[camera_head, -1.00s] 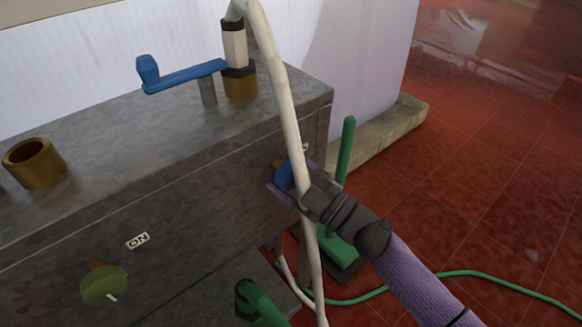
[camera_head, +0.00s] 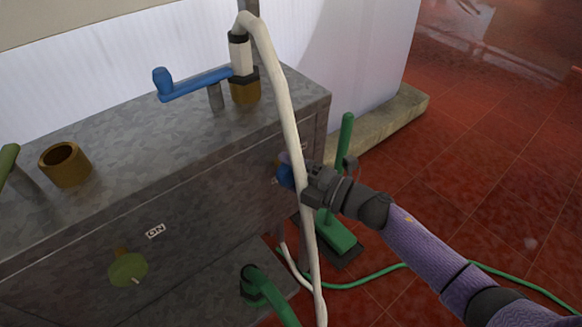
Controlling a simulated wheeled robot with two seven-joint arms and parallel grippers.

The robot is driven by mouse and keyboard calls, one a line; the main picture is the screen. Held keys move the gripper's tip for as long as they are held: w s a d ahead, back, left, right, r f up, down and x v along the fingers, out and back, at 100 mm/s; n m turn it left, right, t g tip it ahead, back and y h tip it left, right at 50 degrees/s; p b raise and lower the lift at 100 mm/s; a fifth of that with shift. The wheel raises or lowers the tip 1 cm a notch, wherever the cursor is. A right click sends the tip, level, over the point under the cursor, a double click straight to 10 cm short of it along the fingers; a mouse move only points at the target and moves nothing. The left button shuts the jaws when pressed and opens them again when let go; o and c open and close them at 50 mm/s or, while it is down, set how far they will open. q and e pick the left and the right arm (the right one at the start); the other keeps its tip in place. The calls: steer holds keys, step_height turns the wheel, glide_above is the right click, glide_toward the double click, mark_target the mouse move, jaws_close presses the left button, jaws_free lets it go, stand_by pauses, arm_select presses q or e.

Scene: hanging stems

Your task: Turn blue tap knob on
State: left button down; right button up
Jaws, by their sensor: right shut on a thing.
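The blue tap knob (camera_head: 285,176) is on the front face of the grey metal cabinet, near its right end. The white hose hangs in front and partly covers it. My right gripper (camera_head: 292,178) reaches in from the right and is shut on the knob, its fingers mostly hidden by the hose and knob. The knob's mark cannot be read. My left gripper is not in view.
The white hose (camera_head: 285,105) passes between the camera and my right gripper. A green knob (camera_head: 128,270) sits below an ON label (camera_head: 155,231). A blue lever (camera_head: 195,84) is on the cabinet top (camera_head: 140,140). A green brush (camera_head: 338,235) and a green hose (camera_head: 370,278) are on the red floor.

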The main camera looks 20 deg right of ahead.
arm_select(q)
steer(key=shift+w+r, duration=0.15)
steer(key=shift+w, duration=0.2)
arm_select(e)
steer(key=shift+n, duration=0.3)
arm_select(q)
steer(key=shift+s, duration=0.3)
arm_select(e)
steer(key=o, duration=1.1)
steer(key=shift+c, duration=0.2)
arm_select(q)
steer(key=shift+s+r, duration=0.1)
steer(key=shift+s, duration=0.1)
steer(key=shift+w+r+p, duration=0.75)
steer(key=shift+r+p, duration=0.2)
steer(key=shift+p, duration=0.3)
arm_select(e)
steer(key=v, duration=1)
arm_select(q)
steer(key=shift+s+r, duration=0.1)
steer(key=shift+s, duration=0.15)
